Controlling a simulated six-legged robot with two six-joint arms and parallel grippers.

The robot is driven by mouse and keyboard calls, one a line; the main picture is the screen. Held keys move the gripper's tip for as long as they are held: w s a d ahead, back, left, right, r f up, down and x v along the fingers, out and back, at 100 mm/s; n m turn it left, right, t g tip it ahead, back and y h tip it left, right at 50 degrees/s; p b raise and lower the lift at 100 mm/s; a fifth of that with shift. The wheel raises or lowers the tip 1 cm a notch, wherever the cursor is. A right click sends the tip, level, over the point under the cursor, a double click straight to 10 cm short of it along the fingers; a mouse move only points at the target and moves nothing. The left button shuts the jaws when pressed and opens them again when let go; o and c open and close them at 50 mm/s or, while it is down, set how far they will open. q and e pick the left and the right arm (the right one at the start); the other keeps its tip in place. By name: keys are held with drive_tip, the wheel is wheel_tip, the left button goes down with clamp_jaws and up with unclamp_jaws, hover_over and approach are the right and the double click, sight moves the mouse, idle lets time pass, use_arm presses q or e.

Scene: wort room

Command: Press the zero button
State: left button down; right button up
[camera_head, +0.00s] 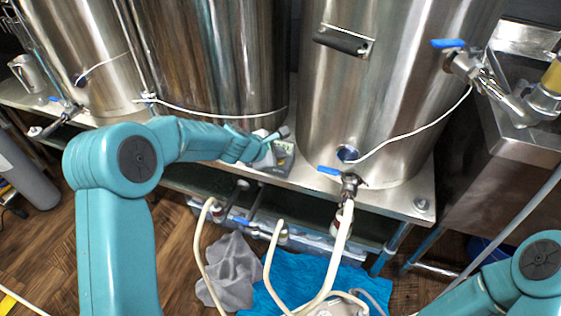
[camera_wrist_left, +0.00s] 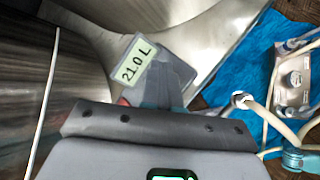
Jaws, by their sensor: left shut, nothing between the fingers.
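A small grey meter (camera_head: 281,158) sits on the steel shelf between two tanks, its right part showing beyond my gripper. In the left wrist view the meter (camera_wrist_left: 178,62) has a pale display (camera_wrist_left: 136,61) reading "21.0 L". A small red spot (camera_wrist_left: 123,101) shows beside my fingers; I cannot tell whether it is the zero button. My left gripper (camera_head: 268,138) is shut and empty, at the meter and covering part of its face. It also shows in the left wrist view (camera_wrist_left: 163,82). I cannot tell whether the fingertips touch it. My right gripper is out of view.
Tall steel tanks (camera_head: 215,60) stand behind and left of the meter, another tank (camera_head: 345,100) to its right. A blue-handled valve (camera_head: 346,180) and pale hoses (camera_head: 270,265) are at the front right. A blue cloth (camera_head: 300,275) lies below.

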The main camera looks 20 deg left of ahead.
use_arm(q)
drive_tip(key=shift+f+b, duration=0.45)
drive_tip(key=shift+f, duration=0.15)
idle(0.6)
idle(0.3)
drive_tip(key=shift+r+p, duration=0.9)
wheel_tip(320, 180, up, 5)
drive_tip(key=p, duration=0.5)
drive_tip(key=shift+r, duration=0.1)
idle(0.3)
